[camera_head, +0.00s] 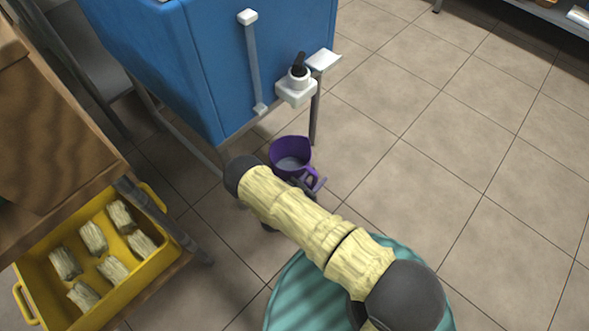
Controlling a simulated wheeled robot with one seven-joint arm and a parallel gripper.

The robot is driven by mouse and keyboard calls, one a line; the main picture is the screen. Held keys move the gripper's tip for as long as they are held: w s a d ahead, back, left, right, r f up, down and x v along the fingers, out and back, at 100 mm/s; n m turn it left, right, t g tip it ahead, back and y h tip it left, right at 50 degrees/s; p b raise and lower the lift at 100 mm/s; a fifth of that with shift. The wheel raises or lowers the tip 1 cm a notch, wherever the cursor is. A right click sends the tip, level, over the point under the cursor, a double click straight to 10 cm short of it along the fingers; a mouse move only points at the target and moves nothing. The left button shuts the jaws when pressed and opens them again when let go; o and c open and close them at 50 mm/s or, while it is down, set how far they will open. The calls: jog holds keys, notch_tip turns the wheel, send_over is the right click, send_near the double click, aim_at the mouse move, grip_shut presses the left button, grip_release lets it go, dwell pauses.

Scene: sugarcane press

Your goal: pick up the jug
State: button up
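The purple jug (291,157) is below and in front of the blue press, near the white spout. It looks upright, with its open top facing up and its handle (318,183) toward the lower right. I cannot tell whether it rests on the floor or is held above it. My yellow arm reaches in from the bottom right. My gripper (304,187) is mostly hidden behind the arm; a small dark part of it shows beside the jug's handle. Whether its fingers touch or grasp the handle is hidden.
The blue press (262,62) stands on metal legs behind the jug, with a white spout and tap (296,88) sticking out. A wooden table (50,150) is at left, with a yellow crate (150,272) of several pale cane pieces below. Tiled floor at right is clear.

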jog(key=shift+c, duration=0.2)
grip_shut()
jog(key=shift+r, duration=0.2)
dwell(0.4)
jog(key=shift+r+p, duration=3.1)
jog(key=shift+r, duration=1.7)
